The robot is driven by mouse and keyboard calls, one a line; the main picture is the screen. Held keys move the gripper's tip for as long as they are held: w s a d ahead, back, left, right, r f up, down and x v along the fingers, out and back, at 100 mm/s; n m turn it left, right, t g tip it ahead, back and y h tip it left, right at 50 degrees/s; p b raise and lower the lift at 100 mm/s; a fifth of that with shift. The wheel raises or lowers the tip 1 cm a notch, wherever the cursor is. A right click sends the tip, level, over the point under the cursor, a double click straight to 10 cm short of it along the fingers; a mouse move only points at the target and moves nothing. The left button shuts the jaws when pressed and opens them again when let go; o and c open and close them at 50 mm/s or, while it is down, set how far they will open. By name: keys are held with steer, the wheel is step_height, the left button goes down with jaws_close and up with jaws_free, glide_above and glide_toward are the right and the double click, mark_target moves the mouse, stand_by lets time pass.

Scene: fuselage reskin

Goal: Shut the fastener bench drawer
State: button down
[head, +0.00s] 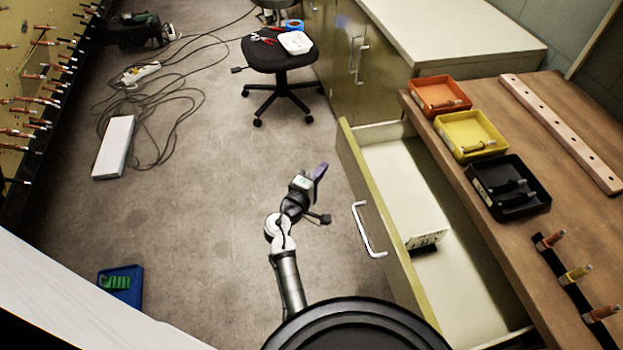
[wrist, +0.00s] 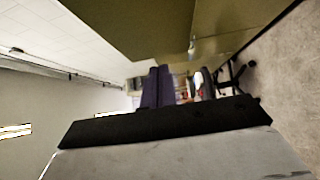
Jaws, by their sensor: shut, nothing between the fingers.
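The fastener bench drawer (head: 390,223) stands pulled well out from under the wooden bench (head: 447,149) in the head view. Its front panel is olive and carries a silver bar handle (head: 368,230) facing left. Inside the drawer is a white block with dark marks (head: 427,243). My gripper (head: 321,170) is in the air left of the drawer front, apart from the handle. Its purple fingers are closed together with nothing between them. They also show in the wrist view (wrist: 158,87), pointing away toward the chair.
A black swivel chair (head: 280,57) with tools stands beyond my gripper. Orange (head: 438,95), yellow (head: 470,134) and black (head: 508,187) trays sit on the bench. Cables (head: 160,110), a white box (head: 114,147) and a blue tray (head: 121,285) lie on the floor. Floor left of the drawer is clear.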

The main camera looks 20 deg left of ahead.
mark_target(344, 156)
steer(key=w+d+p, duration=0.1)
steer(key=w+d, duration=0.2)
steer(key=shift+w+d+p, duration=0.15)
steer(key=shift+w+p, duration=0.15)
steer(key=shift+p, duration=0.1)
steer(key=shift+w+d, duration=0.15)
steer(key=shift+w, duration=0.05)
